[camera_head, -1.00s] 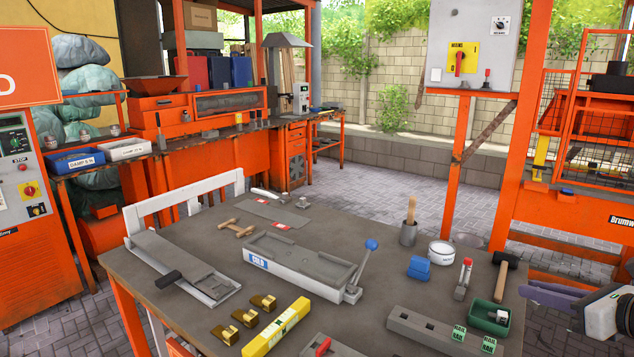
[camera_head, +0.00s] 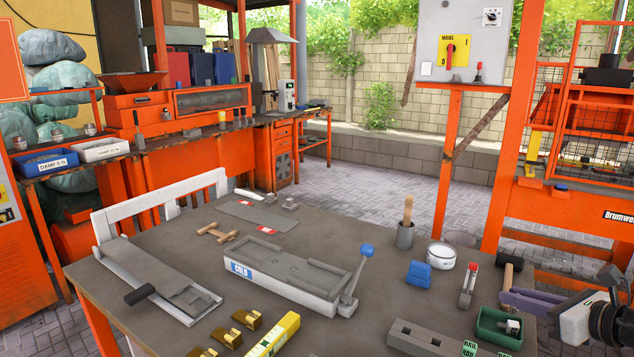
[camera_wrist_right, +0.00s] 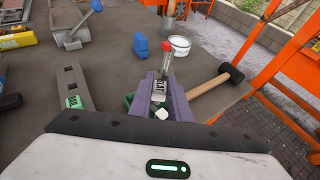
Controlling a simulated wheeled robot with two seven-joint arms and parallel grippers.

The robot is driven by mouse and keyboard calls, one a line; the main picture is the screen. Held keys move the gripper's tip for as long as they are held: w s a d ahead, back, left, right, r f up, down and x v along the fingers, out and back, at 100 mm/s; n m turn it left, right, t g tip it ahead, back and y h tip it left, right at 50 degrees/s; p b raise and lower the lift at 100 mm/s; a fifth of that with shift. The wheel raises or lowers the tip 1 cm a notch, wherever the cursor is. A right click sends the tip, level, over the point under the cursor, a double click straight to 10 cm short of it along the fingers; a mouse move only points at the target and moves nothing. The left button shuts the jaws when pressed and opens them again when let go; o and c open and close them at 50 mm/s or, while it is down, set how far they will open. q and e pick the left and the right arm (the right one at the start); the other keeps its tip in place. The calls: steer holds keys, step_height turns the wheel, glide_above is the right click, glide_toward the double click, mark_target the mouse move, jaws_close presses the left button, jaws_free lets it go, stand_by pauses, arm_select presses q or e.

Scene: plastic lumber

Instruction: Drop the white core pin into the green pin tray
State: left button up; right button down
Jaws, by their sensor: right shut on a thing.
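The green pin tray (camera_head: 484,331) sits at the table's right front, with a small white-and-dark block (camera_head: 513,327) inside it. The fingers hide most of the pin and part of the tray (camera_wrist_right: 131,100). My left gripper is not in view.
A red-topped tool (camera_head: 468,284), a blue block (camera_head: 418,274), a white tub (camera_head: 441,256) and a black-headed mallet (camera_head: 511,261) stand or lie behind the tray. A grey block (camera_head: 420,338) lies to its left. The long grey mould (camera_head: 290,272) is mid-table.

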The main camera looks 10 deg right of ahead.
steer(key=c, duration=1.6)
jaws_free()
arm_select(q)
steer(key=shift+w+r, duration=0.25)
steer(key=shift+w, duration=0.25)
arm_select(e)
steer(key=shift+o, duration=0.2)
steer(key=shift+s, duration=0.15)
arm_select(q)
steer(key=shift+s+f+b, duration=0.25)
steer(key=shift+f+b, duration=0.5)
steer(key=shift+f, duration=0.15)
arm_select(e)
steer(key=v, duration=1)
